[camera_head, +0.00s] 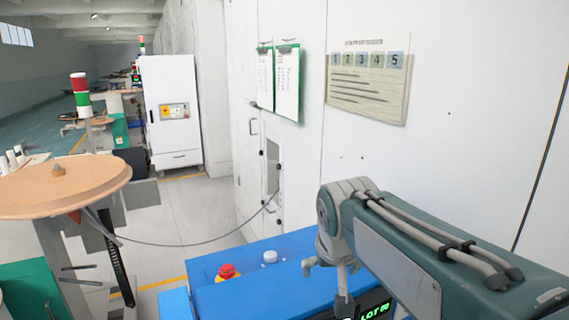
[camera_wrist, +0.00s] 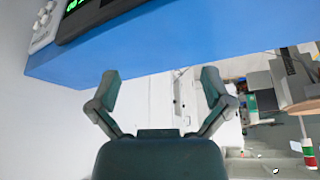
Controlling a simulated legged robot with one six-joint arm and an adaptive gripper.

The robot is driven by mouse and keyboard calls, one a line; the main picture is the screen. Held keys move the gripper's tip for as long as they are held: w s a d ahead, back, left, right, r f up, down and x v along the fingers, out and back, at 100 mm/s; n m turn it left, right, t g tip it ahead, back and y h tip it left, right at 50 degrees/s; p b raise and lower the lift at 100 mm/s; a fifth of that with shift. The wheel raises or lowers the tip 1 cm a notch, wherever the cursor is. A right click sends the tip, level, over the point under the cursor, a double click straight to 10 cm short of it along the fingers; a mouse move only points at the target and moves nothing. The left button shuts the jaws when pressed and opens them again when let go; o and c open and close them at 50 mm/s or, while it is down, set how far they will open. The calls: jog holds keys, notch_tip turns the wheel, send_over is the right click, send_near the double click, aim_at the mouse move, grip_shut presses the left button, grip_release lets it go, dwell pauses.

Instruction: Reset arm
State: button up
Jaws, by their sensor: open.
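My gripper (camera_wrist: 158,92) shows in the wrist view with its two fingers spread apart and nothing between them. In the head view my arm comes in from the right, and my gripper (camera_head: 325,280) hangs over the blue console (camera_head: 225,295). The same blue console (camera_wrist: 180,45) fills the upper part of the wrist view. I cannot tell the exact gap between the fingers and the console.
The console carries a red button (camera_head: 228,271), a white button (camera_head: 269,257) and a green-lit display (camera_head: 376,312). A round wooden spool (camera_head: 62,187) stands at the left, with a cable running to the white cabinet wall (camera_head: 300,170). A white cabinet (camera_head: 172,110) stands farther back. Grey floor lies between.

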jog(key=s+d+f, duration=0.3)
jog(key=s, duration=0.5)
jog(key=s+d+f, duration=0.4)
jog(key=s, duration=0.5)
jog(key=shift+s+d+t, duration=0.2)
jog(key=shift+d+t, duration=0.05)
jog(key=shift+t, duration=0.05)
